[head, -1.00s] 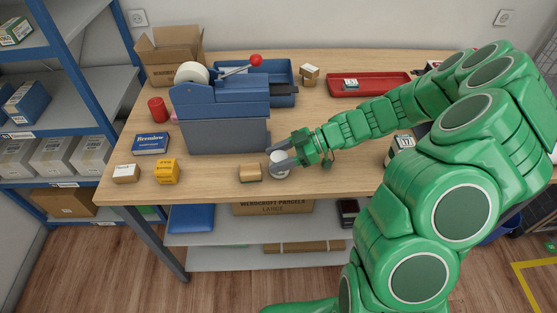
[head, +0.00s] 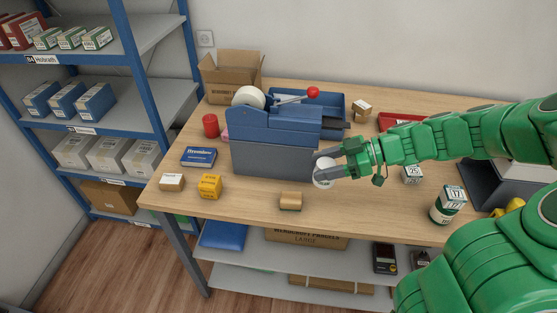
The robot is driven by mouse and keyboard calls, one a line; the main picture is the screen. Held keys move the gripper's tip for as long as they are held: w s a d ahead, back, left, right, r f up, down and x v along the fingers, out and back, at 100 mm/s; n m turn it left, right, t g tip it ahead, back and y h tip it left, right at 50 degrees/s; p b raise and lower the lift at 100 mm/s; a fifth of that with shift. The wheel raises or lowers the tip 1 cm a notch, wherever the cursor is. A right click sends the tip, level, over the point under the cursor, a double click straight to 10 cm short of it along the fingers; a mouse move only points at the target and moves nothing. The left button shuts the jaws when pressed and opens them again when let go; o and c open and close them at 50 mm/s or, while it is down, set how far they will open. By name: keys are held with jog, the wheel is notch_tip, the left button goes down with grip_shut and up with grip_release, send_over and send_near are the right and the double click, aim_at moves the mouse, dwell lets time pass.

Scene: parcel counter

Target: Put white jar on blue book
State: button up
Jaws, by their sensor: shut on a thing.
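My gripper (head: 327,166) is shut on the white jar (head: 322,181), in front of the right end of the blue tape machine. The gripper's fingers hide part of the jar. I cannot tell whether the jar touches the table. The blue book (head: 198,157) lies flat on the left part of the table, with white lettering on its cover and nothing on top of it. The jar is well to the right of the book.
The blue tape machine (head: 277,142) stands between the jar and the book. A small brown block (head: 291,201), a yellow box (head: 209,186) and a small labelled box (head: 172,182) line the front. A red can (head: 210,126) stands behind the book. Bare tabletop (head: 250,195) shows between yellow box and block.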

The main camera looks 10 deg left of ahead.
notch_tip(320, 180, up, 17)
jog(key=w+a+r+m+t+h, duration=0.1)
jog(key=w+a+m+t, duration=0.25)
jog(key=a, duration=0.65)
jog(key=w+a+m+t+h, duration=0.2)
jog(key=w+a+m+t, duration=0.15)
jog(key=a, duration=0.65)
jog(key=w+a+r+m+t+h, duration=0.1)
jog(key=w+a+m+t, duration=0.3)
jog(key=a, duration=0.7)
jog(key=shift+s+f+m+t+h, duration=1.1)
jog(key=shift+s+m+t+h, duration=0.9)
jog(key=shift+s+m+h, duration=2.1)
jog(key=n+y, duration=0.1)
jog(key=n, duration=0.1)
send_over(198, 154)
jog(key=shift+f, duration=10.5)
jog(key=shift+d+f, duration=0.1)
jog(key=shift+f, duration=1.45)
